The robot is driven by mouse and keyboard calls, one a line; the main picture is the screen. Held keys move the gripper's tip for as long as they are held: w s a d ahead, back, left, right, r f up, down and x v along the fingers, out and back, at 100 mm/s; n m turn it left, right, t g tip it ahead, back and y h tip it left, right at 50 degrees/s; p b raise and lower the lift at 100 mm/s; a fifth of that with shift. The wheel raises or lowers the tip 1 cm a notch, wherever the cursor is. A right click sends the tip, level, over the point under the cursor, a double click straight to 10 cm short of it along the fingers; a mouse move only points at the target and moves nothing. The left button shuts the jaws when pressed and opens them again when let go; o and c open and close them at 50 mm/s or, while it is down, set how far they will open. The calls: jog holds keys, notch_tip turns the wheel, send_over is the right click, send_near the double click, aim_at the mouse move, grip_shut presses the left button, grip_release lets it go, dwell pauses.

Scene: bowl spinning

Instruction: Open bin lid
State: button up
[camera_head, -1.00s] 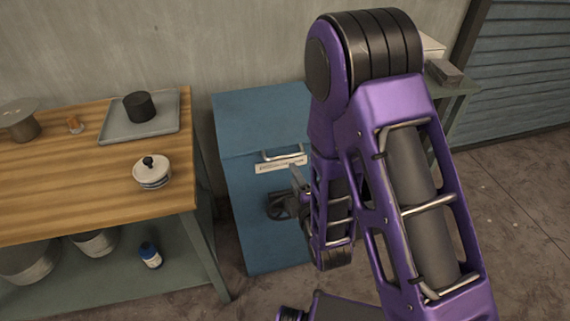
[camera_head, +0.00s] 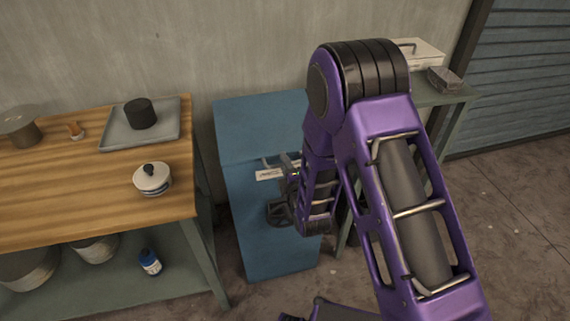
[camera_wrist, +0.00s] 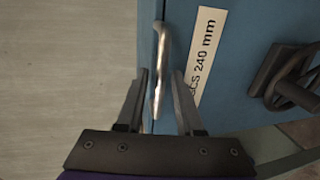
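The blue bin (camera_head: 262,225) stands on the floor beside the wooden table, with its lid (camera_head: 255,118) down. A metal handle (camera_head: 268,161) sits on the lid's front edge above a white label (camera_head: 268,174). In the wrist view the handle (camera_wrist: 161,60) reaches down between the two fingers of my gripper (camera_wrist: 158,88), which are apart on either side of it. A gap shows between each finger and the handle, clearest on the left. In the head view my gripper (camera_head: 288,168) is at the handle's right end, partly hidden by my arm.
The wooden table (camera_head: 90,205) at left holds a tray (camera_head: 115,138), a lidded pot (camera_head: 153,179) and small items. A dark hand-wheel (camera_head: 280,213) sticks out of the bin's front. A side table (camera_head: 445,94) stands at right. The wall is close behind.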

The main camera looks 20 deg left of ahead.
grip_shut()
dwell(1.2)
